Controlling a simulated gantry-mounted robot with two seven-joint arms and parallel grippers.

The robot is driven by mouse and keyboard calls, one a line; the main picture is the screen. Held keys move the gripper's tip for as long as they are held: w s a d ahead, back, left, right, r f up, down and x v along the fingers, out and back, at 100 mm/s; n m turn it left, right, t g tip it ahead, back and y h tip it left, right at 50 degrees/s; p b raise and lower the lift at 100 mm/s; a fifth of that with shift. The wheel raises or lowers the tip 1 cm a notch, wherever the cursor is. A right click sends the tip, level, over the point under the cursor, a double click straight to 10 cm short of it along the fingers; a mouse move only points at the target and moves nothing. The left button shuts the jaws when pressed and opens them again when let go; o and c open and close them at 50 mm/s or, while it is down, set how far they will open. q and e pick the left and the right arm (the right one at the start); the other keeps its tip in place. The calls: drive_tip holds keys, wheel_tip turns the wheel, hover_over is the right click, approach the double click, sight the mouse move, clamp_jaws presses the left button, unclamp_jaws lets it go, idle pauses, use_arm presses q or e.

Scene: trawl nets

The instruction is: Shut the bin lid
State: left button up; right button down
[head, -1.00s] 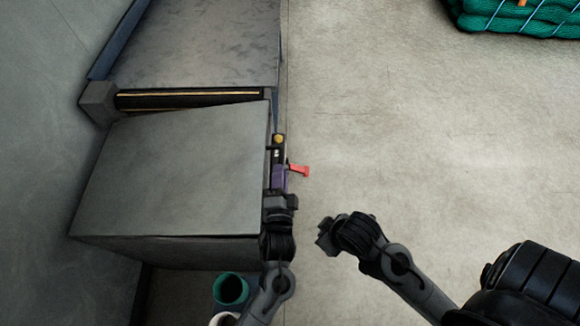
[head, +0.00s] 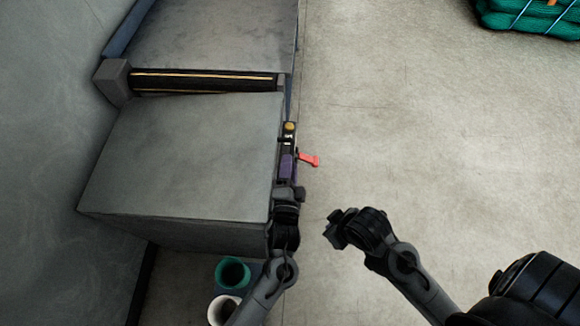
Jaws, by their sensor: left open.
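A large grey box (head: 130,160) with a flat grey top (head: 185,150) stands at the left in the head view. I take it as the bin and the top as its lid; I cannot tell whether a gap is left under it. My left gripper (head: 288,192) is at the box's right side and is open. Just beyond it, along that side, are a purple and black part (head: 288,160) with a yellow knob (head: 290,127) and a red tab (head: 309,160). I cannot tell whether they touch the gripper. My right gripper (head: 335,228) is over the floor, apart from the box; its jaws are unclear.
A dark slot with a yellow line (head: 205,83) runs behind the box, before another grey panel (head: 210,40). A green cup (head: 232,272) and a white cup (head: 222,310) stand in front. Green netting (head: 530,15) lies at the top right. The floor between is clear.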

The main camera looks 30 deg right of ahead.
use_arm(q)
drive_tip(key=p+v, duration=0.2)
drive_tip(key=v, duration=0.9)
drive_tip(key=shift+w, duration=0.1)
